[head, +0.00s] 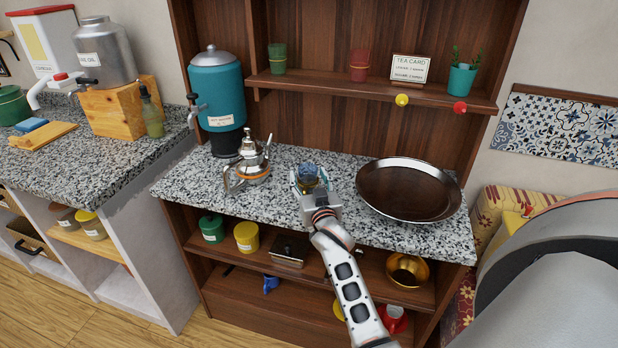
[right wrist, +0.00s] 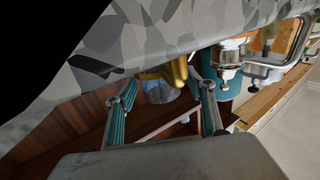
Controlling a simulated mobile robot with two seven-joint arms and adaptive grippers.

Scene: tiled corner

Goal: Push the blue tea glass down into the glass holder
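The blue tea glass (head: 308,171) is at the middle of the granite counter in the head view. It also shows in the right wrist view (right wrist: 160,93), tipped over by that camera's angle. A gold piece (right wrist: 172,73), apparently the glass holder, is against the glass there; how deep the glass sits in it I cannot tell. My right gripper (head: 309,177) is open, its teal-padded fingers (right wrist: 163,85) spread on either side of the glass with gaps showing. In the head view the gripper hides the holder. My left gripper is not in view.
A silver teapot (head: 250,168) stands left of the glass, and a large round dark tray (head: 372,190) lies to the right. A teal dispenser (head: 218,95) stands at the back left. A shelf (head: 320,87) with cups and a card runs above the counter.

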